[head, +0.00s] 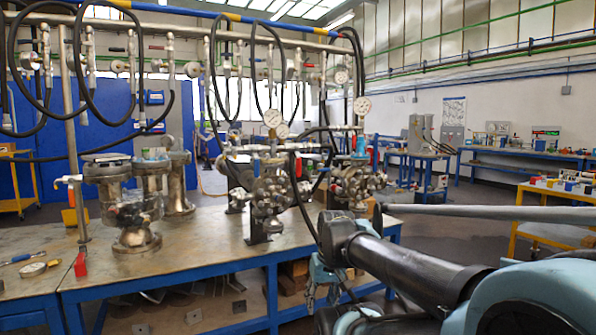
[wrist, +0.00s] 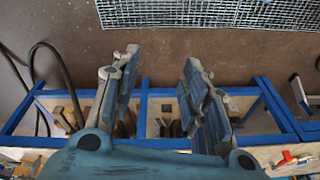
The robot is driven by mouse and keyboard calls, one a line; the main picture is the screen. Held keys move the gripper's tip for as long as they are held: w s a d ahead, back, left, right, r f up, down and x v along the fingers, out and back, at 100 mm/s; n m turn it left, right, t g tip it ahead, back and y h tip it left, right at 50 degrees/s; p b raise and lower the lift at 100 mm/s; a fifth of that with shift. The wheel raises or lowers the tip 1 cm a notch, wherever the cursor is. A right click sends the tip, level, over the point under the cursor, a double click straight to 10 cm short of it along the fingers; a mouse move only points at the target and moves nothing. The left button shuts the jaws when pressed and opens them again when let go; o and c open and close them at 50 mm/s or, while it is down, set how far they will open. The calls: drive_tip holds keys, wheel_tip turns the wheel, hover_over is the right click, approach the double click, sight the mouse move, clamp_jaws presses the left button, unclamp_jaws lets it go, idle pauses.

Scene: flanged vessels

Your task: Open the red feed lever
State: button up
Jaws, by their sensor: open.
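Several red handles show in the head view, and I cannot tell which is the feed lever. One red handle (head: 298,165) is on the valve assembly (head: 270,190) in the middle of the bench. A small red lever (head: 117,49) is on the overhead pipework, and a red block-like piece (head: 80,265) is at the bench's left. My gripper (wrist: 157,75) is open and empty in the wrist view, pointing down over the floor and a blue frame. In the head view my gripper (head: 318,285) is low by the bench's front edge, right of centre and partly hidden by my arm, apart from these handles.
Flanged metal vessels (head: 132,210) stand on the left of the workbench (head: 200,240). Black hoses (head: 85,75) hang from the overhead rail. A metal grate (wrist: 215,12) lies on the floor. A yellow cart (head: 545,235) is at the right. Bare benchtop shows between the vessels and valves.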

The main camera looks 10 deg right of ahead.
drive_tip(key=w+a+r+n+t+y, duration=0.2)
drive_tip(key=w+a+r+y, duration=0.25)
drive_tip(key=w+r, duration=0.55)
drive_tip(key=n+t+y, duration=0.3)
drive_tip(key=t+y, duration=0.1)
drive_tip(key=t, duration=0.7)
approach(300, 168)
drive_tip(key=shift+h, duration=0.25)
drive_tip(key=x, duration=1.1)
drive_tip(key=shift+w+a+r, duration=0.1)
drive_tip(key=shift+w+r, duration=0.1)
drive_tip(key=shift+w, duration=0.05)
drive_tip(key=shift+c, duration=0.5)
clamp_jaws()
